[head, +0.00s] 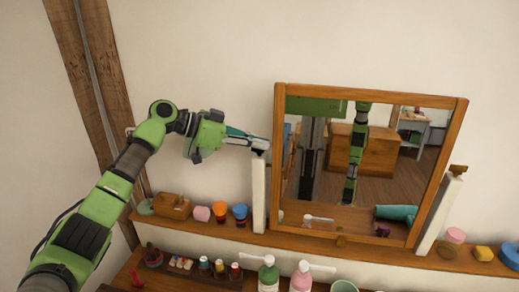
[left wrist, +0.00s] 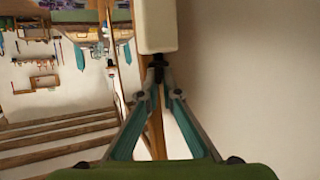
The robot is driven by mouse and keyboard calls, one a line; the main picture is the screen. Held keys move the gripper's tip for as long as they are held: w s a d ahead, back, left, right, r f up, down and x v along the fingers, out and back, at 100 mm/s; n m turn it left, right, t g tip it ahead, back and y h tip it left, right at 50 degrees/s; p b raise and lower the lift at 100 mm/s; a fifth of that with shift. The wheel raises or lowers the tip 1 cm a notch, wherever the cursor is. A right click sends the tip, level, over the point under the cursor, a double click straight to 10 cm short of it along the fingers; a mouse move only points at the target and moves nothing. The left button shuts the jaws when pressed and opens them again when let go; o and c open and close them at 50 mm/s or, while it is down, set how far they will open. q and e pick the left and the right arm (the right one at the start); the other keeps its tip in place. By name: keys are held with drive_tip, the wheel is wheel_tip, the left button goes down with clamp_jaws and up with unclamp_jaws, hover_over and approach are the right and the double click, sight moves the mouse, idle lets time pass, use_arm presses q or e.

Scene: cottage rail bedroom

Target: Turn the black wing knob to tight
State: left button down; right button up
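The mirror (head: 271,165) has a wooden frame and hangs between two white posts on a shelf. The black wing knob (left wrist: 158,66) shows in the left wrist view as a small dark piece at the end of the left white post (left wrist: 157,28). In the head view my left gripper (head: 264,144) reaches in from the left to the top of that post (head: 259,195) and mostly hides the knob. In the left wrist view its fingertips (left wrist: 159,84) are close together, one on each side of the knob. My right gripper is not seen directly.
On the shelf (head: 370,251) stand a wooden box (head: 171,205), a pink item (head: 202,214) and orange and blue cups (head: 240,212). A brown knob (head: 458,170) tops the right post (head: 437,215). Pump bottles (head: 268,275) stand below. The wall above is clear.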

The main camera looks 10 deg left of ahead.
use_arm(q)
drive_tip(key=shift+f+g, duration=0.15)
drive_tip(key=shift+g, duration=0.15)
drive_tip(key=c, duration=2.5)
unclamp_jaws()
drive_tip(key=shift+c, duration=0.2)
